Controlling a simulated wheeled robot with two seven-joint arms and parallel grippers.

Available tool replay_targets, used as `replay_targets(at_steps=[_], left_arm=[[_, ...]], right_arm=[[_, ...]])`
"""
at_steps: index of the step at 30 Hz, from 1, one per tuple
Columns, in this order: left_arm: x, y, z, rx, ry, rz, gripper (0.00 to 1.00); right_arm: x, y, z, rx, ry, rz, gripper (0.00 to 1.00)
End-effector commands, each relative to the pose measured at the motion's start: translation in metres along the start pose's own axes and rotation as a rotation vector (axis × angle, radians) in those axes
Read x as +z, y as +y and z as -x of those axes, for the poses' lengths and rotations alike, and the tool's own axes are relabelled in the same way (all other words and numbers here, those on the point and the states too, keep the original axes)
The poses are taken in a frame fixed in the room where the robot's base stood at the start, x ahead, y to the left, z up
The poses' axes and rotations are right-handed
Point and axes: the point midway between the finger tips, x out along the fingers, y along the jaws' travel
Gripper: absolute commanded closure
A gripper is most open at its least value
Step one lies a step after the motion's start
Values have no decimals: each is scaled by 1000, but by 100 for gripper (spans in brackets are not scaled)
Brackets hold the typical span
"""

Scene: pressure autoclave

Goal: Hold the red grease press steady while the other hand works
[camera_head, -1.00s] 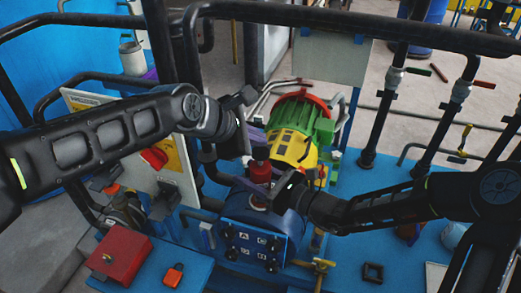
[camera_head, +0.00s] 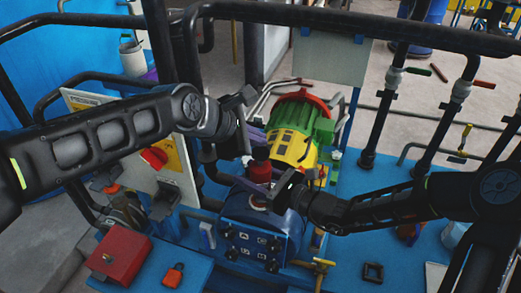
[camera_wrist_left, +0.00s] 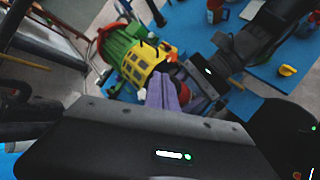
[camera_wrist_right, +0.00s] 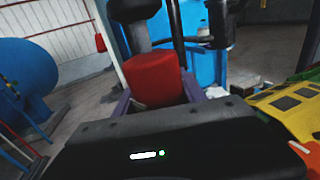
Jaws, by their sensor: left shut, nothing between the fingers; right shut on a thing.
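The red grease press (camera_head: 260,172) stands upright with a dark cap on top, above a blue housing (camera_head: 262,225) with a panel of small dark squares. My right gripper (camera_head: 270,188) comes in from the right and is shut on it. In the right wrist view the red body of the press (camera_wrist_right: 160,78) sits between the purple fingers. My left gripper (camera_head: 254,136) is above the press, close to its cap. In the left wrist view its purple fingers (camera_wrist_left: 163,92) are together and empty, with part of the red press beside them.
A green and yellow motor (camera_head: 297,135) stands right behind the press. A red box (camera_head: 118,256) and a panel with a red knob (camera_head: 153,158) are at left. Dark rails cross the top, and vertical pipes (camera_head: 378,120) stand at right.

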Motion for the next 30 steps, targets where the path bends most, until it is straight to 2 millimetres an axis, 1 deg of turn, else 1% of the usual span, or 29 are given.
replay_targets(at_steps=[17, 30], left_arm=[[0, 0, 0, 0, 0, 0, 100], [-4, -4, -6, 0, 0, 0, 100]], right_arm=[[0, 0, 0, 0, 0, 0, 100], [0, 0, 0, 0, 0, 0, 100]])
